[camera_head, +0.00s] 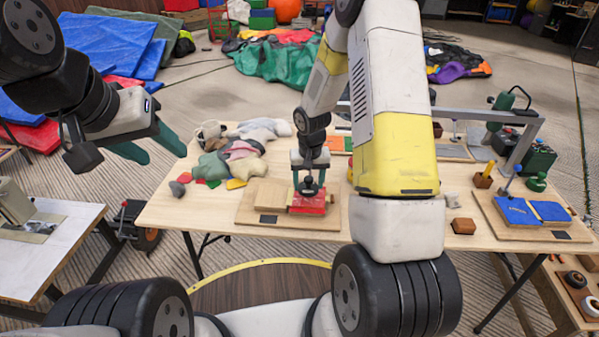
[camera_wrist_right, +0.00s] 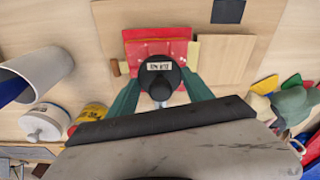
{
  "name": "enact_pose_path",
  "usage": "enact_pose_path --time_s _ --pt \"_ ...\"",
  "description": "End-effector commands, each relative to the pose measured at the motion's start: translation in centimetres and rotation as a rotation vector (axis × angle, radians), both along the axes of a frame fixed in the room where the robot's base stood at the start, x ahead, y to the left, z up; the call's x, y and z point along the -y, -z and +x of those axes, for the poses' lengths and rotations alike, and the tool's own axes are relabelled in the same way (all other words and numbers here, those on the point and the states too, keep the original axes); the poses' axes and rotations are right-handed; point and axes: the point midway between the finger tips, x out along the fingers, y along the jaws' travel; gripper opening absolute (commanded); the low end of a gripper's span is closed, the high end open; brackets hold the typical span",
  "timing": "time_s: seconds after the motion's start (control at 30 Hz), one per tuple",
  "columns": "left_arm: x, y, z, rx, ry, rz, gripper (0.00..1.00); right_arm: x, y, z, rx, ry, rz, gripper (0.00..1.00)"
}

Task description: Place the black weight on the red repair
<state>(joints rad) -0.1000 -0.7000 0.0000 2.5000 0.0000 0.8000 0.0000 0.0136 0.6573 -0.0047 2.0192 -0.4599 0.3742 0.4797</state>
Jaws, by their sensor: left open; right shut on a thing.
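The black weight (camera_wrist_right: 158,72), round with a pale label, is between the green fingers of my right gripper (camera_wrist_right: 161,90). In the head view the weight (camera_head: 310,187) is small and partly hidden by the right gripper (camera_head: 310,178). The red repair (camera_wrist_right: 146,50) lies flat on a light wooden board, directly under the weight; it also shows in the head view (camera_head: 313,206). The weight looks very close to the red surface; I cannot tell whether they touch. My left gripper (camera_head: 150,147) is open and empty, in the air left of the table.
The wooden table (camera_head: 163,213) holds a heap of coloured cloth (camera_head: 228,160) behind the board. Blue patches (camera_head: 518,212) lie on another board at the right. A white container (camera_wrist_right: 45,122) and a yellow tin (camera_wrist_right: 92,114) stand near the right gripper. My right arm hides the table's middle.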

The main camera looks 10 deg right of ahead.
Motion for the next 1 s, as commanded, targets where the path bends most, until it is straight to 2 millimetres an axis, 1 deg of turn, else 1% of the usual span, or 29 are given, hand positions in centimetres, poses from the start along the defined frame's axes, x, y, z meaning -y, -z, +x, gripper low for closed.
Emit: enact_pose_path --time_s 0.1,0.2,0.53,0.57,0.63,0.67,1.0 --pt "0.0 0.0 0.0 0.0 0.0 0.0 0.51 0.0 1.8 -0.1 -0.004 -0.002 -0.001 0.0" --pt "0.0 0.0 0.0 0.0 0.0 0.0 0.51 0.0 2.7 -0.1 -0.002 -0.001 -0.001 0.0" --pt "0.0 0.0 0.0 0.0 0.0 0.0 0.51 0.0 3.0 -0.1 0.0 -0.001 0.0 0.0" --pt "0.0 0.0 0.0 0.0 0.0 0.0 0.51 0.0 3.1 -0.1 -0.001 -0.001 0.0 0.63" --pt "0.0 0.0 0.0 0.0 0.0 0.0 0.51 0.0 3.0 -0.1 -0.001 0.0 0.0 0.77" --pt "0.0 0.0 0.0 0.0 0.0 0.0 0.51 0.0 3.0 -0.1 -0.001 0.0 0.0 0.81" --pt "0.0 0.0 0.0 0.0 0.0 0.0 0.51 0.0 2.8 -0.1 0.0 0.0 0.0 0.81"
